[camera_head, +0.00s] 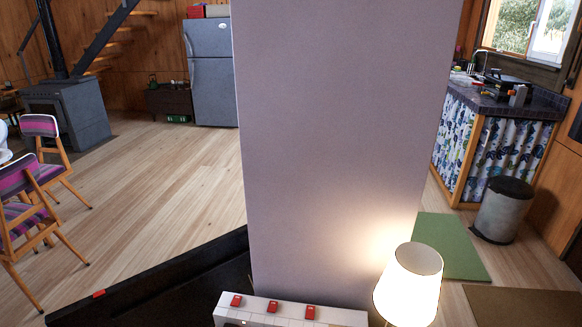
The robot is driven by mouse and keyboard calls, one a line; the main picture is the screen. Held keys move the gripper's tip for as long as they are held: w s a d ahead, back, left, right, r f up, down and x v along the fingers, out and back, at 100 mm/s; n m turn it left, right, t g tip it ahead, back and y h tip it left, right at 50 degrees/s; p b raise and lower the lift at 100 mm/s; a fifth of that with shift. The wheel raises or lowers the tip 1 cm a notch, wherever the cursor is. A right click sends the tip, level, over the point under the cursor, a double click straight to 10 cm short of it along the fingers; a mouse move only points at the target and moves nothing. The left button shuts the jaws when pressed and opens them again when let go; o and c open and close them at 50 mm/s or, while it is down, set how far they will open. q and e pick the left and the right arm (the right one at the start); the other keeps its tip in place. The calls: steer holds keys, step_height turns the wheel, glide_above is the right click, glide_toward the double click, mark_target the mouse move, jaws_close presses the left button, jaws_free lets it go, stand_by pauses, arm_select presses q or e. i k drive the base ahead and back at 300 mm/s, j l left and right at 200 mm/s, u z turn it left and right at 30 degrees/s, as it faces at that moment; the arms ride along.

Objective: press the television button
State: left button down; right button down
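A large black flat-edged object (170,284), which looks like the television seen from above, lies at the lower left, partly cut off by the bottom edge. A small red piece (99,294), possibly its button, sits on its top edge near the left corner. A white box (259,305) with three red button-like pieces (272,307) stands at the bottom middle, its lower part cut off. Whether these belong to the television I cannot tell. Neither of my grippers is in view.
A broad lilac pillar (345,140) rises behind the white box and blocks the centre. A lit lamp (409,285) stands right of the box. Striped chairs (50,160) are at the left. A bin (503,210) and counter (510,108) are at the right. The left-middle floor is clear.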

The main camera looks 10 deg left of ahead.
mark_target(98, 293)
steer(key=u, duration=1.25)
